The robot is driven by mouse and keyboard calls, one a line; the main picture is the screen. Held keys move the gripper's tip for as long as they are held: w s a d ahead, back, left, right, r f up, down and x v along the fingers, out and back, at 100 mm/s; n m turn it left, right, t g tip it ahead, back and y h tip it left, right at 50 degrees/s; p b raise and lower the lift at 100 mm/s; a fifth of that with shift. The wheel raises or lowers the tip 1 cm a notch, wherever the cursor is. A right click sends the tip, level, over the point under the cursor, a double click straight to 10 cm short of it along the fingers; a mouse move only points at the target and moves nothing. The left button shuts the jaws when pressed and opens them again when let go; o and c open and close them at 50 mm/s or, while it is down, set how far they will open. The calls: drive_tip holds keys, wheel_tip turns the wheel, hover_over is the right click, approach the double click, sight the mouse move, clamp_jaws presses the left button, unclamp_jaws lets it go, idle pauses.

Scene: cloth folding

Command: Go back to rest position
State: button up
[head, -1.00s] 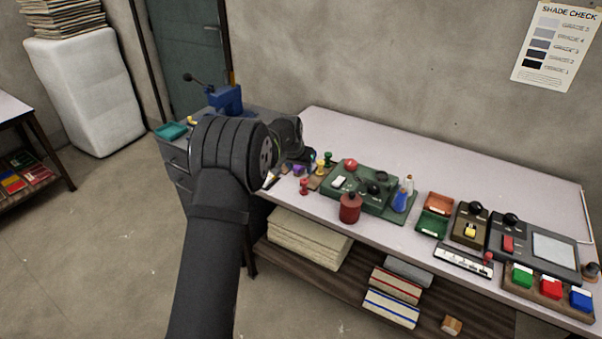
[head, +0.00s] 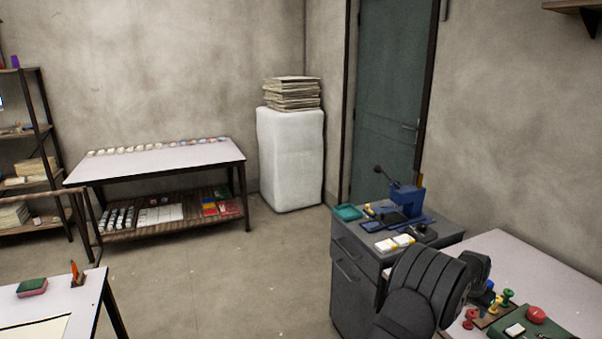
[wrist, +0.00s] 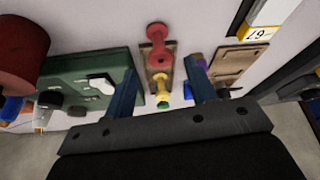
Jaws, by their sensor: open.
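My gripper (wrist: 160,88) shows in the wrist view with its two blue fingers apart and nothing between them in its hold. It hangs over the workbench, with a red spool-like stamp (wrist: 158,42) and a yellow one (wrist: 161,82) on a small wooden stand seen beyond and between the fingers. In the head view my dark arm covers the lower right, and the fingertips are hidden behind it or too small to tell.
The pale workbench (head: 508,250) runs off the right edge. A grey drawer cabinet (head: 349,288) with a blue press (head: 407,199) stands beside it. A green board (wrist: 85,80) lies left of the fingers. Open floor (head: 220,290) lies to the left.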

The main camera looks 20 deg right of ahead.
sight(472, 313)
drive_tip(key=x, duration=0.6)
drive_tip(key=shift+r, duration=0.2)
